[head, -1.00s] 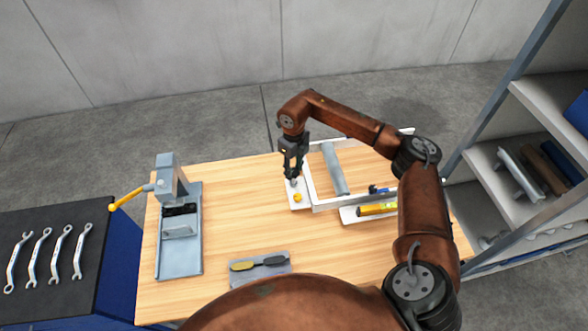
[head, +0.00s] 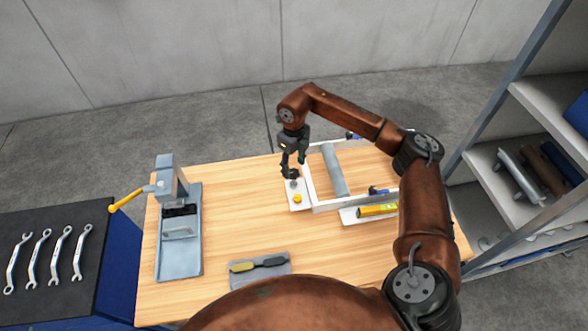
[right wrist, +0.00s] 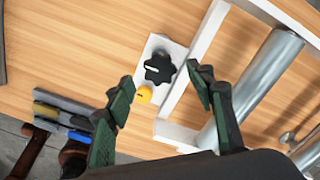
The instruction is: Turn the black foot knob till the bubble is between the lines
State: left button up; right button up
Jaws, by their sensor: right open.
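The black foot knob (right wrist: 159,67) is a lobed star shape with a white mark, on a white plate (right wrist: 170,45) at the corner of a white frame (right wrist: 200,50). A round yellow piece (right wrist: 144,94) sits beside it and also shows in the head view (head: 297,198). My right gripper (right wrist: 161,86) is open, its fingers spread to either side of the knob in the picture and not closed on it. In the head view it (head: 290,174) points down over the plate. A yellow level (head: 378,210) lies at the frame's near side; its bubble is too small to read. My left gripper is not in view.
A grey roller (head: 334,169) lies across the frame. A grey press with a yellow handle (head: 127,199) stands at the left, and a tray with a screwdriver (head: 260,278) lies in front. Shelving (head: 515,150) rises at the right. The middle of the wooden table (head: 235,215) is clear.

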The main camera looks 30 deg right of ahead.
notch_tip(320, 180, up, 9)
jog(key=shift+r, duration=0.2)
dwell(1.5)
